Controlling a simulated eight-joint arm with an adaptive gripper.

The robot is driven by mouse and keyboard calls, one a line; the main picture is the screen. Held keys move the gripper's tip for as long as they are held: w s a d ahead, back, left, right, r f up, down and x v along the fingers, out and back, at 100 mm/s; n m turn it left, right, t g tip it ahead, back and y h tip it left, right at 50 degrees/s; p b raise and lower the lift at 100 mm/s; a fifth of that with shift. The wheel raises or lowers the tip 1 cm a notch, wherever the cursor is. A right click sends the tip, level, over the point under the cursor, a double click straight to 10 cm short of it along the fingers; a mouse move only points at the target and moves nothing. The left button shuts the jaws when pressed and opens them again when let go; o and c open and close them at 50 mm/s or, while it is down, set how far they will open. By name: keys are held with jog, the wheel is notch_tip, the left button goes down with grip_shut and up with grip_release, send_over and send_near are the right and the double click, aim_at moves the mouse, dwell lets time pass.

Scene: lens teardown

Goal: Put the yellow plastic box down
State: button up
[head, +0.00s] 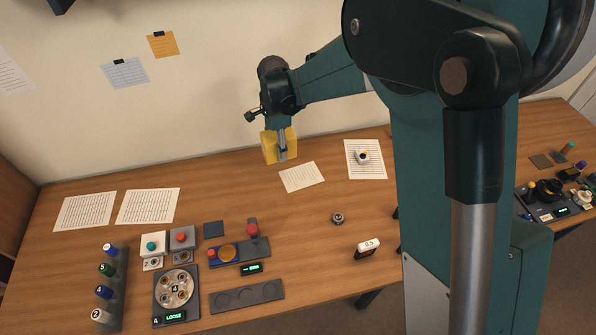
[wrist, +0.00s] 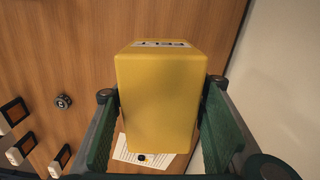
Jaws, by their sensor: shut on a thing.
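The yellow plastic box (head: 270,147) is at the back of the wooden table, close to the wall, in the head view. In the wrist view the yellow box (wrist: 158,95) fills the middle, with a white label on its top edge whose text I cannot read surely. My gripper (head: 283,146) comes down on the box from above. In the wrist view the two green fingers of my gripper (wrist: 160,125) stand on both sides of the box and are shut on it. I cannot tell whether the box's underside touches the table.
The wooden table (head: 330,270) has bare room at its middle. A small dark round part (head: 338,218) lies farther forward. Several devices, including a round-plate unit (head: 176,290), stand at front left.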

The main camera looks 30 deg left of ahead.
jog(key=w+d+m, duration=0.1)
jog(key=w+d, duration=0.3)
jog(key=d, duration=0.1)
jog(key=shift+w+d, duration=0.15)
send_over(298, 170)
jog(key=shift+d+f+b, duration=0.1)
jog(key=shift+f+b, duration=0.3)
jog(key=shift+f, duration=2.7)
jog(key=shift+f, duration=0.1)
jog(key=shift+f, duration=1.8)
jog(key=shift+f+b, duration=0.15)
jog(key=shift+b, duration=0.2)
jog(key=o, duration=1)
